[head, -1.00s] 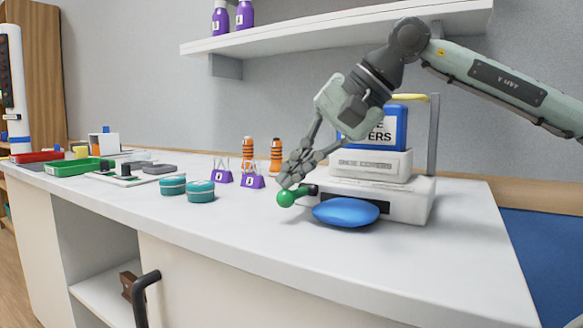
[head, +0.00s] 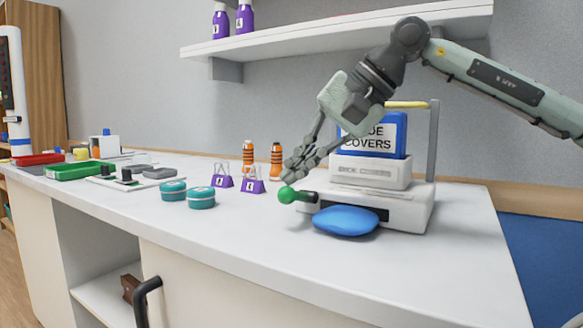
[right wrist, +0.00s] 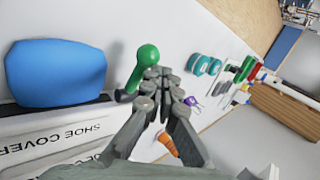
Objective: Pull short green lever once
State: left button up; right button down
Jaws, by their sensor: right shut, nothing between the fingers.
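The short green lever (head: 287,195) has a round green knob and a green shaft. The right wrist view shows the green knob (right wrist: 148,54) close beside the shut fingertips (right wrist: 161,80). I cannot tell whether they touch. My left gripper is not in view.
A blue rounded bundle (head: 345,220) lies at the dispenser's front slot. A blue box (head: 388,118) sits on top. Teal round tins (head: 201,200), purple clips (head: 253,187) and orange bottles (head: 276,160) stand left. The counter's front right is clear.

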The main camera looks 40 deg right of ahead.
jog(key=shift+w+d+r+p, duration=0.1)
jog(key=shift+d+r+p, duration=0.3)
jog(key=shift+r+p, duration=0.2)
jog(key=shift+w+d+r+p, duration=0.1)
jog(key=shift+d+r+p, duration=0.3)
jog(key=shift+r, duration=0.3)
jog(key=r+p, duration=0.1)
jog(key=d+r+p, duration=0.1)
jog(key=r, duration=0.1)
jog(key=d+r+p, duration=0.1)
jog(key=p, duration=0.1)
jog(key=shift+w+d+r, duration=0.15)
jog(key=shift+w+r, duration=0.05)
jog(key=shift+w, duration=0.15)
